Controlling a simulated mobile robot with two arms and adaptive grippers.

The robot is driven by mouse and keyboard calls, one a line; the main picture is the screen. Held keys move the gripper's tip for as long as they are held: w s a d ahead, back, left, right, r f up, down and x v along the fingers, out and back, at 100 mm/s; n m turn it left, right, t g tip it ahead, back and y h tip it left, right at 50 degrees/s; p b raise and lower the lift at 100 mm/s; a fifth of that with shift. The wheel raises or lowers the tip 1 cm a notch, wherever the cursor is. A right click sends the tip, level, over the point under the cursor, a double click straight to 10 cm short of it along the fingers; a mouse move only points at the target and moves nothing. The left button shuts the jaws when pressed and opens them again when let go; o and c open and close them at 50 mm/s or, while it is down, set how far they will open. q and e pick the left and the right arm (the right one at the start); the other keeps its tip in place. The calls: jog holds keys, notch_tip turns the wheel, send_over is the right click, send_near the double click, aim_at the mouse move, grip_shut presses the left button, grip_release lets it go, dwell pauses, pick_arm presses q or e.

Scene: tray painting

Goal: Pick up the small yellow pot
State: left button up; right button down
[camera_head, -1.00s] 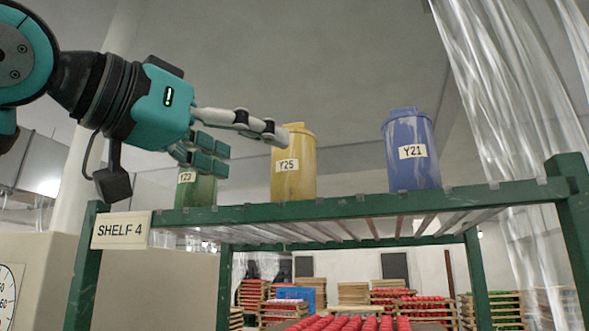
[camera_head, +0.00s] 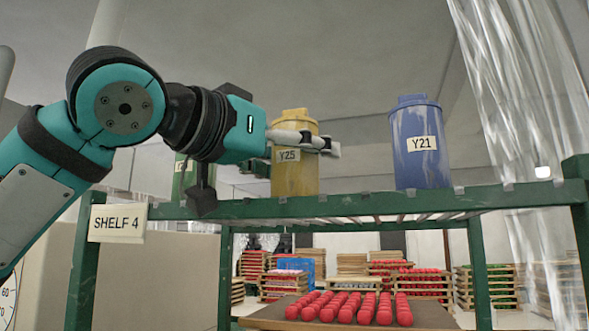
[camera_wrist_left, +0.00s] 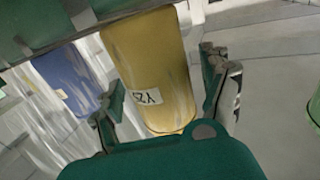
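The yellow pot (camera_head: 294,178), labelled Y25, stands upright on top of the green shelf. In the left wrist view the yellow pot (camera_wrist_left: 150,65) lies between the two spread fingers. The finger on the left of that picture overlaps the pot's edge; a gap shows between the pot and the other finger. The gripper is open. Contact cannot be told. My right gripper is not in view.
A blue pot (camera_head: 420,150), labelled Y21, stands to the right on the shelf, with free room between. A green pot (camera_head: 181,180) is mostly hidden behind my left gripper. The shelf's front rail (camera_head: 360,205) runs below. A clear plastic curtain (camera_head: 515,110) hangs at right.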

pick_arm(q)
jog(key=c, duration=0.9)
jog(key=shift+o, duration=0.2)
jog(key=shift+r, duration=0.15)
